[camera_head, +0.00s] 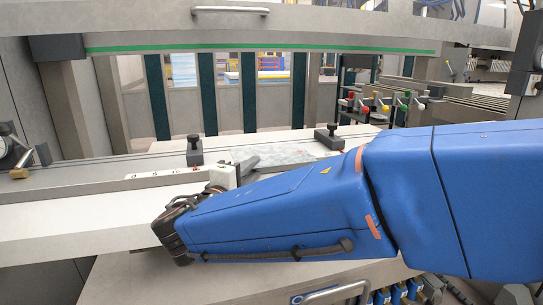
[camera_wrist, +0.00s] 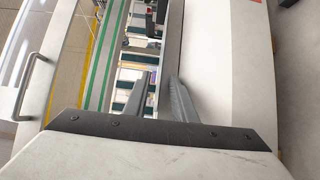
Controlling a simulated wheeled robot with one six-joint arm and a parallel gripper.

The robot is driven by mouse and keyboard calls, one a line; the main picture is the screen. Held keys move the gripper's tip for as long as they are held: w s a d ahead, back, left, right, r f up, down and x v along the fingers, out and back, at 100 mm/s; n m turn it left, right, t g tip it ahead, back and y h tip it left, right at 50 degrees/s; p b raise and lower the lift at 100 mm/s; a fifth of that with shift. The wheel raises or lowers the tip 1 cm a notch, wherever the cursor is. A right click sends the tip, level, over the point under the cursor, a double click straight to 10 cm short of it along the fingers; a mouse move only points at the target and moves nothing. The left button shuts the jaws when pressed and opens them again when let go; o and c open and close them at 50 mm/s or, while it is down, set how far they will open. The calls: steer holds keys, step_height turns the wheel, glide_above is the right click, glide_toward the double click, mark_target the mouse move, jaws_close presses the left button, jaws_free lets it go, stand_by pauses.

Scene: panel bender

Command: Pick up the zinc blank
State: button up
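The zinc blank (camera_head: 285,154) appears as a flat, mottled grey sheet in the head view. It lies over the pale table between two black clamp blocks, and its left end is partly behind my gripper. My gripper (camera_head: 249,165) is at the blank's left end, with its grey fingers pointing toward it. In the wrist view my gripper (camera_wrist: 162,76) shows two grey fingers with a gap between them. A dark grey strip runs beyond that gap, and I cannot tell whether it is the blank edge-on. Contact between fingers and blank is not clear.
Black clamp blocks stand left (camera_head: 194,152) and right (camera_head: 329,138) of the blank. A metal beam with a green stripe (camera_head: 260,47) spans above the table. A rack with coloured knobs (camera_head: 380,105) stands behind at right.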

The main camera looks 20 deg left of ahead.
jaws_close()
stand_by(1.3)
